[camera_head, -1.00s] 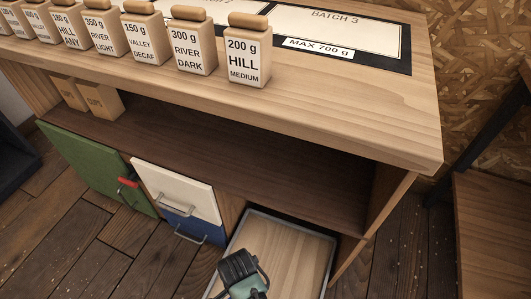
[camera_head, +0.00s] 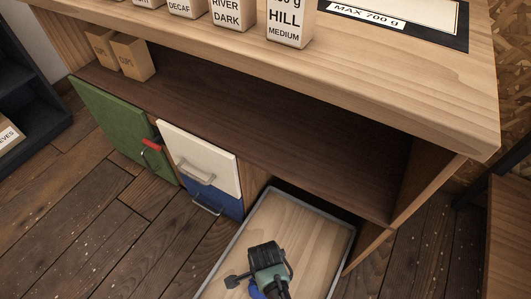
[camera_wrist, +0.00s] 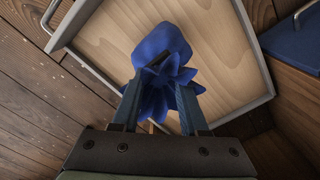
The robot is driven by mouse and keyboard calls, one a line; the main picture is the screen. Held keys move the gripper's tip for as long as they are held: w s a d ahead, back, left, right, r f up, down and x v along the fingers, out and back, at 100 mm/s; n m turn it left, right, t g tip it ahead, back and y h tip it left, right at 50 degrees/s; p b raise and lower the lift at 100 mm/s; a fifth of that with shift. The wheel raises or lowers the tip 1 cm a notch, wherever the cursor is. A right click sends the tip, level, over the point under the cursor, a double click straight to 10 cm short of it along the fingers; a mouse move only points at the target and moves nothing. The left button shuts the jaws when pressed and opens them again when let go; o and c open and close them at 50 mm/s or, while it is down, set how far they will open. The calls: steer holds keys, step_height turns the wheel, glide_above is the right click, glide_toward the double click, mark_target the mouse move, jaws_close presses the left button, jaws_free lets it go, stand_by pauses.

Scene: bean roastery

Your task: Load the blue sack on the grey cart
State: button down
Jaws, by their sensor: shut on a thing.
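My gripper (camera_wrist: 159,98) is shut on the gathered neck of the blue sack (camera_wrist: 160,43), which shows between and beyond the fingers in the wrist view. In the head view only a small blue part of the sack (camera_head: 256,291) shows beside my gripper. The cart (camera_head: 296,220) has a pale wooden bed and a raised grey rim, and stands at the right end of the bench, beside the drawers. The sack is over the cart's bed, which also shows in the wrist view (camera_wrist: 110,38). I cannot tell whether the sack touches the bed.
A wooden bench (camera_head: 390,95) with labelled bean bags on top stands above the cart. Its open shelf (camera_head: 260,115) holds small boxes. A green door (camera_head: 120,130), a white drawer (camera_head: 200,155) and a blue drawer (camera_head: 215,197) are left of the cart.

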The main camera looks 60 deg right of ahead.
steer(key=shift+w+d+f, duration=0.1)
steer(key=shift+f, duration=0.45)
steer(key=c, duration=0.9)
jaws_free()
steer(key=shift+f, duration=0.25)
steer(key=o, duration=0.5)
steer(key=shift+c, duration=0.2)
step_height(320, 180, up, 12)
steer(key=p, duration=0.6)
steer(key=shift+r, duration=0.2)
